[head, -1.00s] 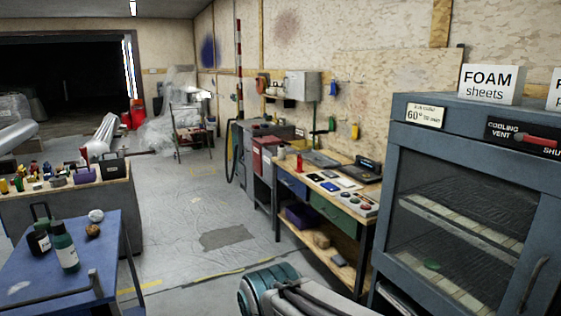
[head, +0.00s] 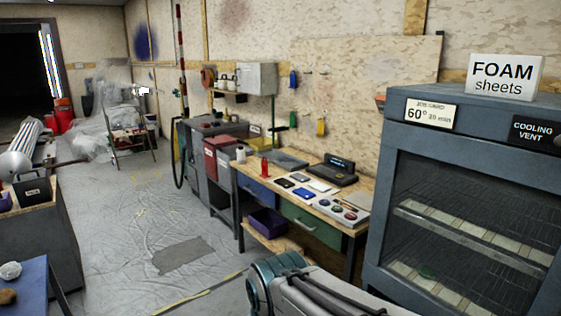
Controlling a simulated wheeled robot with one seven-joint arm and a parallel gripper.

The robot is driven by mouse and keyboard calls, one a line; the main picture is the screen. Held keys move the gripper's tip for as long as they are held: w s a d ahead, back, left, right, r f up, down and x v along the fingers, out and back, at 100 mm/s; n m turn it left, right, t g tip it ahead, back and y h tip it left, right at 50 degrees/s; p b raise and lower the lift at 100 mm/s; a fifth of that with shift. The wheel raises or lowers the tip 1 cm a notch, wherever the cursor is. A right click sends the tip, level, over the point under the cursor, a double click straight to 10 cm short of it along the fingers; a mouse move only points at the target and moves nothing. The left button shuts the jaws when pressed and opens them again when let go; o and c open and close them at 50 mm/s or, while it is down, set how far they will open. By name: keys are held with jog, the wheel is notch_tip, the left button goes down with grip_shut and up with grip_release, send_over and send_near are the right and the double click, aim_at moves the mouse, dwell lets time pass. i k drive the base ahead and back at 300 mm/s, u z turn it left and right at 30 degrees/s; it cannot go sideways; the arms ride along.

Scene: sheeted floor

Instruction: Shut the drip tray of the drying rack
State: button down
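No drip tray can be made out in the head view. A blue-grey cabinet (head: 386,190) with a glass door and wire shelves stands at the right; whether it is the drying rack I cannot tell. Its lower part is cut off by the frame. A metal rack-like stand (head: 133,143) is far off at the back left, too small to read. My arm's links show at the bottom middle, in front of the bench and cabinet. My gripper is not in view.
A wooden workbench (head: 345,208) with blue and green drawers stands along the wall left of the cabinet. A grey cabinet (head: 55,235) and a blue table (head: 22,285) are at the left. The sheeted floor (head: 120,235) between them is clear, with a dark patch (head: 183,255).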

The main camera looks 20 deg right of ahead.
aim_at(290, 163)
jog(key=z, duration=0.45)
jog(key=i, duration=1.7)
jog(key=z, duration=0.4)
jog(key=i, duration=1.45)
jog(key=u, duration=0.1)
